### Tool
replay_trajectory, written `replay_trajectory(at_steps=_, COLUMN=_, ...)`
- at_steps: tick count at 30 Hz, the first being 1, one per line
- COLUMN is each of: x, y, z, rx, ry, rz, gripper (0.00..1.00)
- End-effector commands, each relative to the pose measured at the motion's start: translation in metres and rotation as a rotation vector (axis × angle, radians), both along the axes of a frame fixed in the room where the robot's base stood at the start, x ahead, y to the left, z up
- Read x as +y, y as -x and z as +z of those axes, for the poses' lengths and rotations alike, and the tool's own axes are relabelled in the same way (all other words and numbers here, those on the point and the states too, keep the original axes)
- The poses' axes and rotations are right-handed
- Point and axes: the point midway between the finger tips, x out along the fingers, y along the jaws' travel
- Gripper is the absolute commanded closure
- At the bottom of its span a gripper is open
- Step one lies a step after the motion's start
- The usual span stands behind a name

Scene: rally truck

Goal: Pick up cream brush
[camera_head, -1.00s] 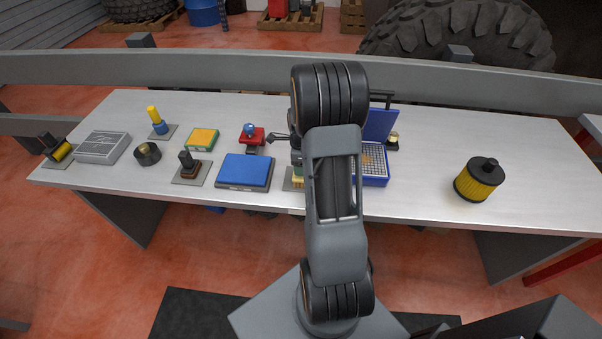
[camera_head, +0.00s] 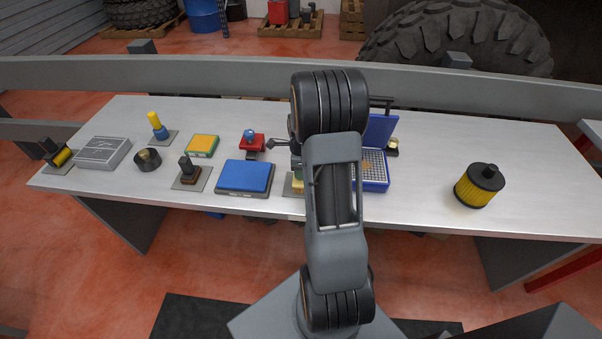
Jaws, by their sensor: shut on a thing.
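The cream brush (camera_head: 298,186) shows only as a small strip of pale yellow beside the left edge of my arm, over a grey plate (camera_head: 288,190) on the workbench. The rest of it is hidden behind my arm. My gripper (camera_head: 296,163) is mostly hidden too; only a dark grey edge of it shows, just above the brush. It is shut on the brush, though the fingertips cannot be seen. Whether the brush is clear of the plate cannot be told.
On the workbench (camera_head: 420,150), a blue pad (camera_head: 245,176) and a dark stamp (camera_head: 188,170) stand left of the brush. An open blue case (camera_head: 374,185) is close on the right. A yellow filter (camera_head: 479,186) stands farther right, with bare bench between.

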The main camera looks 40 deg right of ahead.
Motion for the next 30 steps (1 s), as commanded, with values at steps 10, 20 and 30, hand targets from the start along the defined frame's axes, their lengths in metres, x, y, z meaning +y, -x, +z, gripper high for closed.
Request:
replay_trajectory(at_steps=10, x=0.006, y=0.01, z=0.044, rx=-0.005, ry=0.003, rz=0.0, gripper=1.0)
replay_trajectory(at_steps=20, x=0.039, y=0.063, z=0.099, rx=-0.004, ry=0.003, rz=0.0, gripper=1.0)
replay_trajectory(at_steps=30, x=0.066, y=0.106, z=0.122, rx=-0.003, ry=0.001, rz=0.0, gripper=1.0)
